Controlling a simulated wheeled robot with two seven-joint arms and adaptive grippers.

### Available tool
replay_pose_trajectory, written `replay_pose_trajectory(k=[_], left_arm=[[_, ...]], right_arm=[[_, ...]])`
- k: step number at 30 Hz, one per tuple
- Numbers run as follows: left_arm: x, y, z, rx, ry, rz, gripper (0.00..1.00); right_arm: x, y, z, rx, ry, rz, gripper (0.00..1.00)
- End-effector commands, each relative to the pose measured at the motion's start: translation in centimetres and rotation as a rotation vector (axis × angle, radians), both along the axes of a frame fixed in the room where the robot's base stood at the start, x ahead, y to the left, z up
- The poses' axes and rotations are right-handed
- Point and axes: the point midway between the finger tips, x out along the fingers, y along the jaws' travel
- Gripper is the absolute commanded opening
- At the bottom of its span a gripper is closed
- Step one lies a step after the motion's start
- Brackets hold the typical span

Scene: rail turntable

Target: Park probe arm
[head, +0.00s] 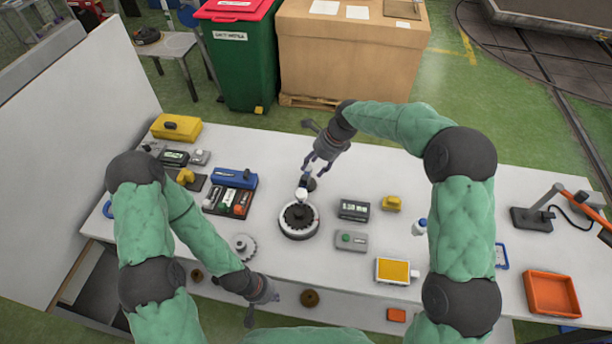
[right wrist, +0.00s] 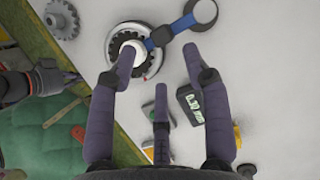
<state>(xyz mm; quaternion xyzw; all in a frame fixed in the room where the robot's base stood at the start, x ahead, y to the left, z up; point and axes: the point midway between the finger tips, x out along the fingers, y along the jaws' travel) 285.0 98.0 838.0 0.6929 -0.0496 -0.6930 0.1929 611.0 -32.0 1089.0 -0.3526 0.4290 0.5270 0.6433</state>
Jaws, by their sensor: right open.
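The round turntable (head: 299,232) with a dark toothed gear on it stands mid-table; it also shows in the right wrist view (right wrist: 118,32). The probe arm has a blue link (right wrist: 182,27) running from a grey round pivot (right wrist: 203,11) to a dark block at the gear's edge. A white knob (head: 301,194) shows beside it. My right gripper (head: 318,165) is open above the pivot end; in the right wrist view (right wrist: 160,65) its left fingertip overlaps the gear's middle, contact unclear. My left gripper (head: 262,308) looks open and empty near the front edge.
A dark digital readout (head: 353,210) and a grey button box (head: 351,241) stand right of the turntable. A loose gear (head: 243,246) and a tool tray with a blue lid (head: 234,178) lie left. An orange tray (head: 552,293) is at far right.

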Motion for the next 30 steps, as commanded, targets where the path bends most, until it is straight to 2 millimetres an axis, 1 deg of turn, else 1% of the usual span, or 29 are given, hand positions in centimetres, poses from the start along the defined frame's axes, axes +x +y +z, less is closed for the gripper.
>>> replay_pose_trajectory(k=[1, 6, 12, 17, 25, 26, 27, 29, 30], left_arm=[[0.0, 0.0, -0.1, 0.000, 0.000, 0.000, 0.00], [0.0, 0.0, -0.3, 0.000, -0.001, 0.000, 0.00], [0.0, 0.0, -0.4, 0.000, -0.001, 0.000, 0.00], [0.0, 0.0, -0.4, 0.000, 0.000, 0.000, 0.00], [0.0, 0.0, -0.4, 0.000, 0.000, 0.000, 0.00], [0.0, 0.0, -0.4, 0.000, 0.000, 0.000, 0.00], [0.0, 0.0, -0.4, 0.000, -0.001, 0.000, 0.00], [0.0, 0.0, -0.4, 0.000, -0.001, 0.000, 0.00], [0.0, 0.0, -0.4, 0.000, 0.000, 0.000, 0.00]], right_arm=[[0.0, 0.4, -1.1, -0.001, 0.005, 0.002, 0.49], [0.2, 1.5, -3.8, -0.001, 0.003, 0.002, 0.49], [0.5, 2.4, -5.9, 0.000, 0.001, 0.001, 0.49], [0.5, 2.6, -6.5, 0.000, 0.000, 0.001, 0.49], [0.5, 2.7, -6.6, 0.000, 0.000, 0.001, 0.49], [0.5, 2.7, -6.6, 0.000, 0.000, 0.001, 0.41], [0.5, 2.7, -6.6, 0.000, 0.000, 0.001, 0.29], [0.5, 2.7, -6.6, 0.000, -0.001, 0.001, 0.12], [0.6, 2.7, -6.5, 0.001, -0.002, 0.000, 0.01]])
